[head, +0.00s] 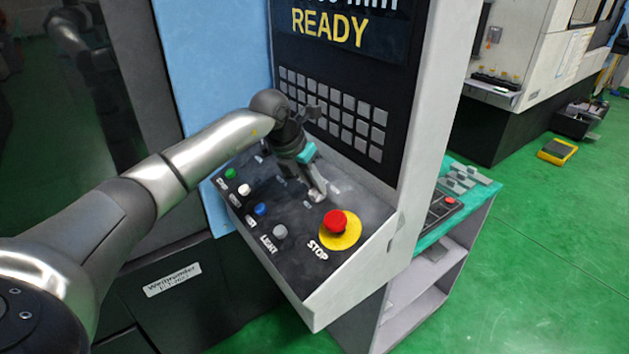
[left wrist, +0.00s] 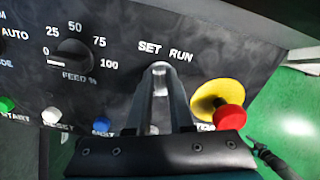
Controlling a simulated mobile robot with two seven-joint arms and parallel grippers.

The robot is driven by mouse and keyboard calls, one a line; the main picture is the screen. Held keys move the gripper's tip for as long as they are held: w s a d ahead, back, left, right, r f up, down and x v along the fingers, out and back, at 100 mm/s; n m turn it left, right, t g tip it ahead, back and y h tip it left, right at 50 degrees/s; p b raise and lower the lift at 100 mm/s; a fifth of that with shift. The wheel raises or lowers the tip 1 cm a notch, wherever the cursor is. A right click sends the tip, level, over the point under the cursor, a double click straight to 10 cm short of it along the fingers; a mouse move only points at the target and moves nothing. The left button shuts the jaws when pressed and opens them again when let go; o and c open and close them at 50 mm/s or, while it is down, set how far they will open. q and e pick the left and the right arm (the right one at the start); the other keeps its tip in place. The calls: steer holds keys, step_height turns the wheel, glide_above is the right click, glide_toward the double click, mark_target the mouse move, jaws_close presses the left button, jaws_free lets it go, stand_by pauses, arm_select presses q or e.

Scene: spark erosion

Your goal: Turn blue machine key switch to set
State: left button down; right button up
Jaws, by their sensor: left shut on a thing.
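The blue machine shows a light blue panel (head: 232,62) beside its screen, which reads READY. Its sloped dark control panel (head: 262,222) juts out below the keypad. My left gripper (head: 319,192) reaches down onto this panel, above the red stop button. In the left wrist view my left gripper (left wrist: 160,90) is shut on the key switch (left wrist: 160,68), just below the labels SET and RUN. The fingers hide most of the switch, so I cannot tell which label it points to. My right gripper is not in view.
The red stop button (head: 337,222) on its yellow disc is close to the left gripper. Green, white, blue and grey buttons line the panel's front edge. The feed knob (left wrist: 75,55) is left of the gripper. A teal-topped cart (head: 437,228) stands to the right.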

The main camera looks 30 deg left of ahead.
arm_select(q)
steer(key=shift+n, duration=1)
steer(key=c, duration=0.8)
jaws_free()
steer(key=shift+r, duration=0.1)
steer(key=b+v, duration=0.1)
steer(key=v, duration=1.4)
steer(key=shift+s+a, duration=0.15)
steer(key=shift+s, duration=0.05)
